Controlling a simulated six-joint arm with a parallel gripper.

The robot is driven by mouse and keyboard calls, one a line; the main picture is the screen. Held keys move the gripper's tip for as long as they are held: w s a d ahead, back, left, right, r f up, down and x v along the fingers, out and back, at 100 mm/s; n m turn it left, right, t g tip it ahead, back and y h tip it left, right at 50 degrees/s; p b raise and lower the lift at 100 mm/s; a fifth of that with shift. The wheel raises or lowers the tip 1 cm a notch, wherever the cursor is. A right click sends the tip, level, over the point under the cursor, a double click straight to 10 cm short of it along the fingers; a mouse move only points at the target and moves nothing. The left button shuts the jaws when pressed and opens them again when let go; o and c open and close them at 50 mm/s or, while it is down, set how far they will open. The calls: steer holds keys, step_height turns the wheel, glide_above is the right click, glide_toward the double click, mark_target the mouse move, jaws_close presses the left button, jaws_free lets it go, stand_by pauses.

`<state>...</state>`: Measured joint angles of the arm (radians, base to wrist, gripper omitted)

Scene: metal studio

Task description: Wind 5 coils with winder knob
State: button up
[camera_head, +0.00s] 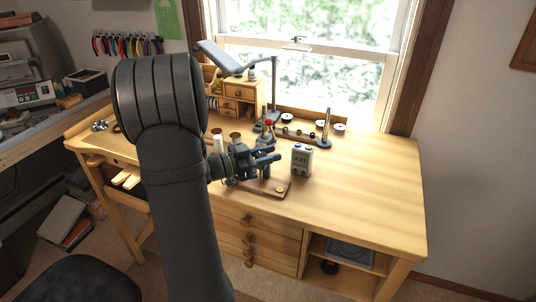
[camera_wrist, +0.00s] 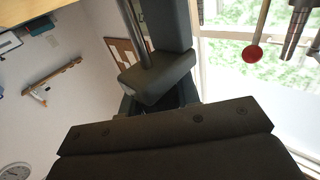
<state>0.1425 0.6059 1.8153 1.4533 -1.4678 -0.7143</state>
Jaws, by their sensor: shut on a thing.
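My gripper (camera_head: 268,157) reaches in from the left over the workbench and is shut at the winder, above its wooden base board (camera_head: 270,188). The winder knob is hidden between the dark fingers, so its turn angle cannot be told. The board lies flat on the bench, with a small brass-coloured round piece at its right end. In the wrist view, dark gripper parts fill the lower middle, and no coil can be made out.
Small tools, including a red-topped one (camera_head: 268,122), stand behind my gripper; a red disc on a rod (camera_wrist: 252,53) shows in the wrist view. A rack with upright posts (camera_head: 326,128) and a small wooden drawer unit (camera_head: 238,100) are farther back. The right bench top (camera_head: 375,190) is clear.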

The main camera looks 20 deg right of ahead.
steer(key=o, duration=1)
steer(key=shift+c, duration=0.2)
steer(key=a, duration=0.7)
steer(key=shift+a, duration=0.3)
